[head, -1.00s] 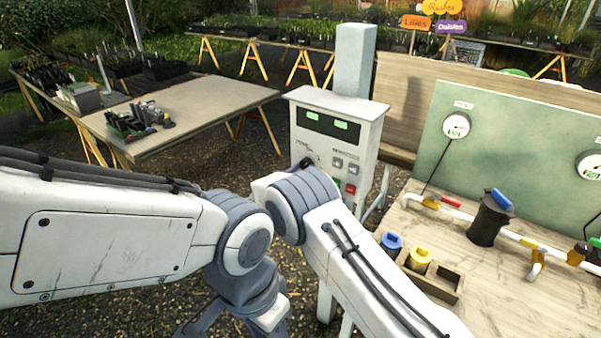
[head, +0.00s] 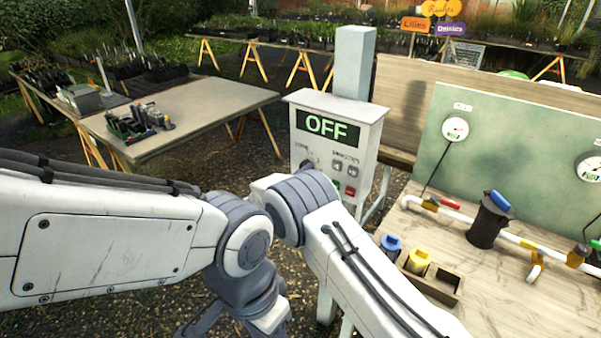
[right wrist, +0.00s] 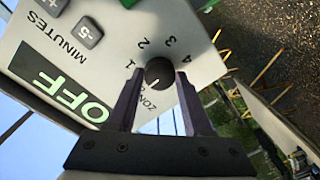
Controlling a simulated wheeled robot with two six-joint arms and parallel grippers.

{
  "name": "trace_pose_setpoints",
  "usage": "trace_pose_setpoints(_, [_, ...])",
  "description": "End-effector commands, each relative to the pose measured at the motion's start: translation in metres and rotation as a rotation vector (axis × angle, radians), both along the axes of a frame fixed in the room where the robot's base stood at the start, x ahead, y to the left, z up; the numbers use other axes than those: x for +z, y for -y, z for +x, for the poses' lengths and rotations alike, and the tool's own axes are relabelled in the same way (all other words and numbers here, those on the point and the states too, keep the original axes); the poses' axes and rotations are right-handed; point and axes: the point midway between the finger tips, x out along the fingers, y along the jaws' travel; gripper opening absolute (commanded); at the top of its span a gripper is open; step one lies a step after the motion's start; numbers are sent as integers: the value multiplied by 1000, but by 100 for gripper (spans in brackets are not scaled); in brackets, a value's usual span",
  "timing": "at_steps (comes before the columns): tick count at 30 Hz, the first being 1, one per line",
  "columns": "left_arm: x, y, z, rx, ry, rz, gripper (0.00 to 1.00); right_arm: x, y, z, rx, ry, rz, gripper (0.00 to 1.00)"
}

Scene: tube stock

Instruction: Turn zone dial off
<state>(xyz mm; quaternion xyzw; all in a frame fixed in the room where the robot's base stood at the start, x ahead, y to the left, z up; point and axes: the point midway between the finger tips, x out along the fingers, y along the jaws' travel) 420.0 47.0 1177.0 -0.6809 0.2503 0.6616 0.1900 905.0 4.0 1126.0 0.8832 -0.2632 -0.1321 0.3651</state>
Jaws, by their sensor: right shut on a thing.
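The control box (head: 362,118) stands on a post in the head view, and its display (head: 327,126) reads OFF in large letters. In the right wrist view, the round black zone dial (right wrist: 160,69) has a white mark pointing down toward the ZONE lettering, away from the numbers 1 to 4. My right gripper (right wrist: 159,74) has one finger on each side of the dial and is shut on it. In the head view my right forearm covers the gripper and part of the box's lower front. My left arm comes in from the left; its gripper is not visible.
Grey minute buttons (right wrist: 90,36) sit beside the dial. Green and red buttons (head: 350,191) are lower on the box. A workbench (head: 425,225) with pipes, valves and gauges stands at right. A table (head: 200,108) with small items stands at left.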

Motion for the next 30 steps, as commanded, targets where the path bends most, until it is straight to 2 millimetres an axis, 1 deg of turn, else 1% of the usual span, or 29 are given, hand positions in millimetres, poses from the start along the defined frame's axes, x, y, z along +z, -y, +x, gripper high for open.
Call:
trace_pose_setpoints(10, [0,0,0,0,0,0,50,-1,-2,-1,5,-4,-5,0])
trace_pose_setpoints(11, [0,0,0,0,0,0,50,-1,-2,-1,5,-4,-5,54])
trace_pose_setpoints(12, [0,0,0,0,0,0,50,-1,-2,-1,5,-4,-5,69])
trace_pose_setpoints(13, [0,0,0,0,0,0,50,-1,-2,-1,5,-4,-6,80])
trace_pose_setpoints(24, [0,0,0,0,0,0,50,0,0,-1,0,-2,-3,80])
trace_pose_setpoints(30, [3,0,0,0,0,0,50,1,3,-6,-13,-1,-3,80])
